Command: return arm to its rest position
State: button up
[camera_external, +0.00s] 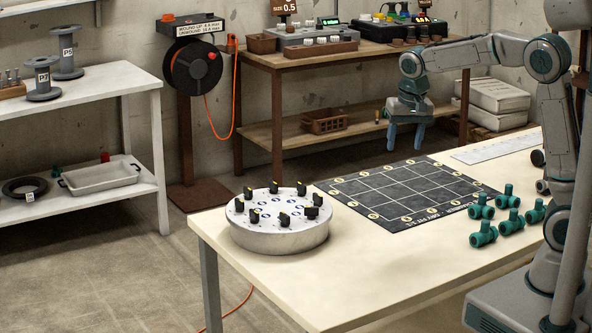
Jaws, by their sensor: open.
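My gripper (405,137) hangs from my arm above the far edge of the pale table (262,262). Its blue fingers point down and stand apart, with nothing between them. It is above and beyond the dark grid mat (408,190). My arm reaches in from the right, bent at the elbow, with its base at the right edge of the picture.
A round grey unit (279,236) with black knobs stands on the table's left. Several teal pipe fittings (484,234) lie at the right, near my arm. A wooden bench (345,57) and a cable reel (192,66) stand behind. The table front is clear.

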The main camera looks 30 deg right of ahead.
jog(key=s+d+f+n, duration=0.2)
jog(key=s+d, duration=0.5)
jog(key=s, duration=0.3)
jog(key=s+d+f+n, duration=0.1)
jog(key=s+d+f, duration=0.1)
jog(key=s+d, duration=0.5)
jog(key=s, duration=0.4)
jog(key=shift+f+n+t, duration=0.4)
jog(key=shift+d, duration=0.1)
dwell(0.9)
